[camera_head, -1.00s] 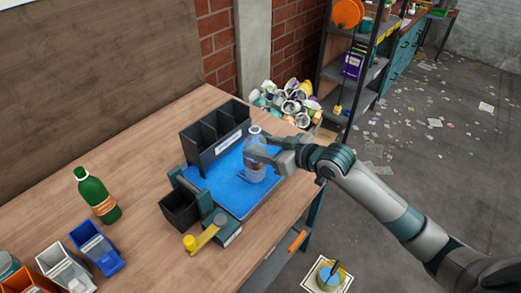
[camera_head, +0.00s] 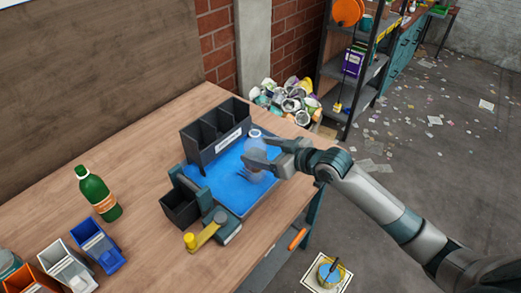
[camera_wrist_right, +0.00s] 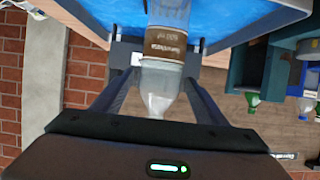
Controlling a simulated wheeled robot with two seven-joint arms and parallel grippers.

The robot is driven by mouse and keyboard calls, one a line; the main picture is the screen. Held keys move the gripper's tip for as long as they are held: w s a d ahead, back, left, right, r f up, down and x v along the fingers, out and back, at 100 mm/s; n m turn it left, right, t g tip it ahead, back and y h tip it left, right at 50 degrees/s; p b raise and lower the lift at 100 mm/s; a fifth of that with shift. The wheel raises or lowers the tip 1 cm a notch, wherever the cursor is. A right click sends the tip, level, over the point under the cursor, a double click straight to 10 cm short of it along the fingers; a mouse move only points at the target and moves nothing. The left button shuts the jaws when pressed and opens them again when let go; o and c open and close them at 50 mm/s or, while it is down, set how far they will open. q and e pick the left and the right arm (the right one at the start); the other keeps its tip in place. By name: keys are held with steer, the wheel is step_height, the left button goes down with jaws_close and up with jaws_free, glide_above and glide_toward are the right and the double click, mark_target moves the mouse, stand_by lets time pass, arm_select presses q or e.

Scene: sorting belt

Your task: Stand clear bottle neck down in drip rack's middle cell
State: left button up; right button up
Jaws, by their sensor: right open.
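The clear bottle (camera_head: 262,177) with a brown label is at the blue surface (camera_head: 225,186), in front of the drip rack. In the right wrist view the bottle (camera_wrist_right: 165,45) lies between the fingers, its tapered end toward the camera. My right gripper (camera_head: 256,159) is open around it; I cannot tell whether either finger touches. The gripper partly hides the bottle in the head view. The black drip rack (camera_head: 208,152) has three cells in a row and a white front label; its visible cells look empty. My left gripper is not in view.
A green bottle (camera_head: 97,192) stands left on the wooden table (camera_head: 140,150). A small black bin (camera_head: 180,210) and a yellow-ended lever (camera_head: 205,237) stand at the near side of the blue surface. Small coloured bins are at the lower left. Table's right edge is close.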

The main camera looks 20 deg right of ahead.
steer(key=shift+r, duration=0.15)
steer(key=shift+s+d, duration=0.15)
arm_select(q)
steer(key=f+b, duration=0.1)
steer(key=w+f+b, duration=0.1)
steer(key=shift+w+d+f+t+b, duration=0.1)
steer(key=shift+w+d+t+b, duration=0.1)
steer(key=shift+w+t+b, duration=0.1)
arm_select(e)
steer(key=v, duration=1.1)
steer(key=shift+s+r, duration=0.15)
steer(key=shift+s, duration=0.1)
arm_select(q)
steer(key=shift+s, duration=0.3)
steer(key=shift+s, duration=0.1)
arm_select(e)
steer(key=shift+d, duration=0.1)
